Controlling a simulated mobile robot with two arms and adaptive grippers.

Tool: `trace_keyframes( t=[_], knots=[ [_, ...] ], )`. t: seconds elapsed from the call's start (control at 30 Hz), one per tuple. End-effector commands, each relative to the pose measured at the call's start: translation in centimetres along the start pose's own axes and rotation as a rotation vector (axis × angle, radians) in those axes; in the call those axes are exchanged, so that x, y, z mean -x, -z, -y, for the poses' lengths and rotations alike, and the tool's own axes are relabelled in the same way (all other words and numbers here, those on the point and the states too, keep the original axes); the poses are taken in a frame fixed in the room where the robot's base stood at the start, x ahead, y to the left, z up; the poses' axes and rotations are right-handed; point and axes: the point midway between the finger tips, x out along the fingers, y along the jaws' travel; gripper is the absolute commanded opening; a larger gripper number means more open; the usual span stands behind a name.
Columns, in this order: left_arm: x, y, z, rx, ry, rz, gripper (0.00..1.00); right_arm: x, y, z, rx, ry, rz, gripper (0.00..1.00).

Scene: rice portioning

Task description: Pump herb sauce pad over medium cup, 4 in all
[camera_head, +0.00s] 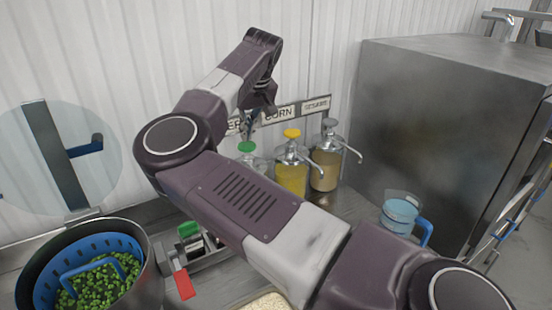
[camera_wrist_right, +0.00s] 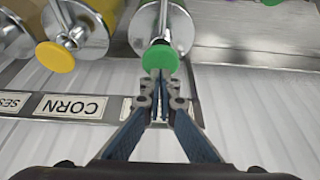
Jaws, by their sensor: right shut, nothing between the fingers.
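The herb sauce pump has a round green pad (camera_head: 247,147), left of the yellow-topped pump; most of its bottle is hidden behind my right arm. My right gripper (camera_head: 249,124) is shut and empty, pointing down just above the green pad. In the right wrist view the closed fingertips (camera_wrist_right: 160,76) are at the edge of the green pad (camera_wrist_right: 160,57); I cannot tell whether they touch it. A clear cup with a blue handle (camera_head: 402,212) stands at the right; I cannot tell whether it is the medium cup. The space under the herb spout is hidden. My left gripper is out of view.
A yellow-topped pump (camera_head: 291,167) and a grey-topped pump (camera_head: 327,160) stand right of the herb pump. A pot with a blue basket (camera_head: 42,265) of green peas is at lower left. A large steel box (camera_head: 440,110) bounds the right side. A white wall is close behind.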

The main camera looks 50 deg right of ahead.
Motion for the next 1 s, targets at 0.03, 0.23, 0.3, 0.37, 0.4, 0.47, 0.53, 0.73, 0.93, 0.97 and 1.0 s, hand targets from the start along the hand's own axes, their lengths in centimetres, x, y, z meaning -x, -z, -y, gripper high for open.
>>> trace_keyframes(
  t=[0.03,0.23,0.3,0.37,0.4,0.47,0.53,0.73,0.93,0.97,1.0],
  knots=[
    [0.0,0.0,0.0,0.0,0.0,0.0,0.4,0.0,0.0,0.0,0.0,0.0,0.0,0.0],
    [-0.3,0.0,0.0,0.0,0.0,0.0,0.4,-0.3,-0.1,0.0,0.0,0.0,0.0,0.0],
    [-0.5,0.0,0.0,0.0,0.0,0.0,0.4,-0.6,-0.2,0.0,0.0,0.0,0.0,0.0],
    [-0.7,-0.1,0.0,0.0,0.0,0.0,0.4,-0.8,-0.3,0.0,0.0,0.0,0.0,0.0],
    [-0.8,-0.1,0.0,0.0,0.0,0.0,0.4,-0.9,-0.4,0.0,0.0,0.0,0.0,0.0],
    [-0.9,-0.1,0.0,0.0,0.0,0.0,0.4,-1.1,-0.5,0.0,0.0,0.0,0.0,0.0],
    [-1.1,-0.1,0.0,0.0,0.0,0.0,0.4,-1.4,-0.6,0.0,0.0,0.0,0.0,0.0],
    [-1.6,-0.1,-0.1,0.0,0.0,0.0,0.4,-2.0,-0.9,0.0,0.0,0.001,0.001,0.0],
    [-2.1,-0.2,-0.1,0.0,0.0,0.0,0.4,-2.7,-1.2,0.0,0.0,0.001,0.002,0.0],
    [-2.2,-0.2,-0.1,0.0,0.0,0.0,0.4,-2.8,-1.2,0.0,0.0,0.001,0.002,0.0],
    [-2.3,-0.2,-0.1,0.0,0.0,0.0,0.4,-3.0,-1.3,0.0,0.0,0.001,0.002,0.0]
  ],
)
